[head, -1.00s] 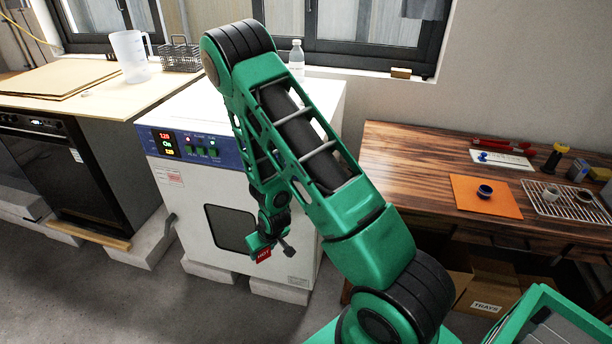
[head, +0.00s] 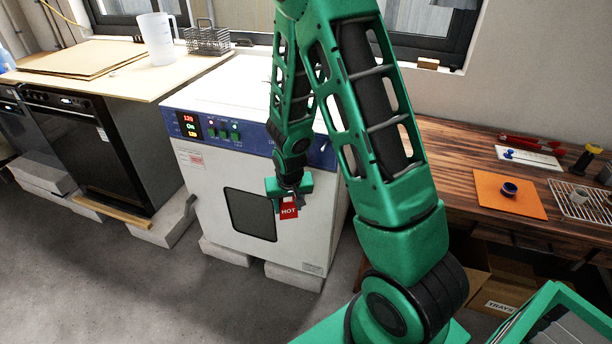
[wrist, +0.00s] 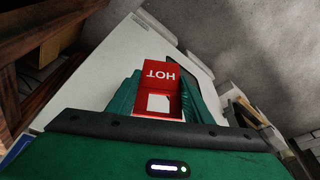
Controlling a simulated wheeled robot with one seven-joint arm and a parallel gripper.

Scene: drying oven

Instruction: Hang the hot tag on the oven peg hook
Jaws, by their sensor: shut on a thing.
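The red hot tag (head: 289,210) with white "HOT" lettering hangs from my gripper (head: 290,192) in front of the oven door's right side. In the wrist view the tag (wrist: 165,75) sits between the two green fingers, and my gripper (wrist: 160,100) is shut on it. The white oven (head: 210,172) has a blue panel with lit red, green and yellow readouts and a dark door window (head: 250,214). I cannot make out the peg hook; my arm covers part of the oven front.
A wooden bench (head: 440,150) stands right of the oven, with an orange mat (head: 510,208) and a wire rack (head: 590,202). A black-fronted appliance (head: 90,150) stands at left under a counter. A cardboard box (head: 520,285) and concrete blocks sit low down.

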